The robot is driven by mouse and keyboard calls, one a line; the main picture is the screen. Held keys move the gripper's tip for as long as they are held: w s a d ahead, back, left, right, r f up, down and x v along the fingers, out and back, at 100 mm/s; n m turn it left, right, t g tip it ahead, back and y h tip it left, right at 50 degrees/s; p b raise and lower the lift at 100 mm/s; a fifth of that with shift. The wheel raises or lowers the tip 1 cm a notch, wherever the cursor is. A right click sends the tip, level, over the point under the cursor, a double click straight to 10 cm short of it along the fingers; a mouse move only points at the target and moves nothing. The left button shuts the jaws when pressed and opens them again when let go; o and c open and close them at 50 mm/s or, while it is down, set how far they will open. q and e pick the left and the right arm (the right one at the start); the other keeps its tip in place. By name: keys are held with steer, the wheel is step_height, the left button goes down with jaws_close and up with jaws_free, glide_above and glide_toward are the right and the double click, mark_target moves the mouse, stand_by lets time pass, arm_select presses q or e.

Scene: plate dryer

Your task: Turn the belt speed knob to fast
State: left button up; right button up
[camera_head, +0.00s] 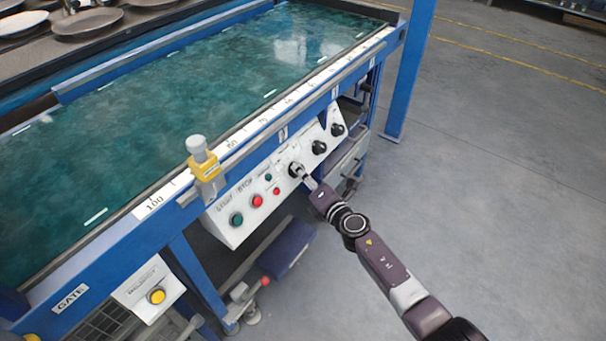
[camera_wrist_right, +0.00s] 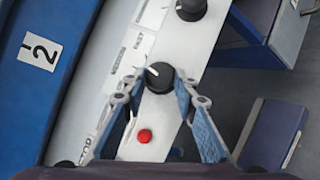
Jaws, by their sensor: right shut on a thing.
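The control panel (camera_head: 240,215) is a white box on the front of the blue belt machine. It carries green and red buttons on its left part and several black knobs to the right. My right gripper (camera_head: 300,174) is at the leftmost black knob. In the right wrist view this black knob (camera_wrist_right: 160,78), with a white pointer line, sits between the fingertips of the gripper (camera_wrist_right: 158,90), which is shut on it. The labels beside it are too small to read surely. My left gripper is not in view.
Two more black knobs, a middle one (camera_head: 319,147) and a far one (camera_head: 337,130), sit further along the panel. A yellow clamp (camera_head: 204,167) with a grey knob stands on the scaled rail. A blue post (camera_head: 408,75) rises behind. The floor (camera_head: 490,170) at right is clear.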

steer(key=shift+w, duration=0.1)
steer(key=o, duration=1.2)
steer(key=shift+c, duration=0.2)
steer(key=v, duration=1.2)
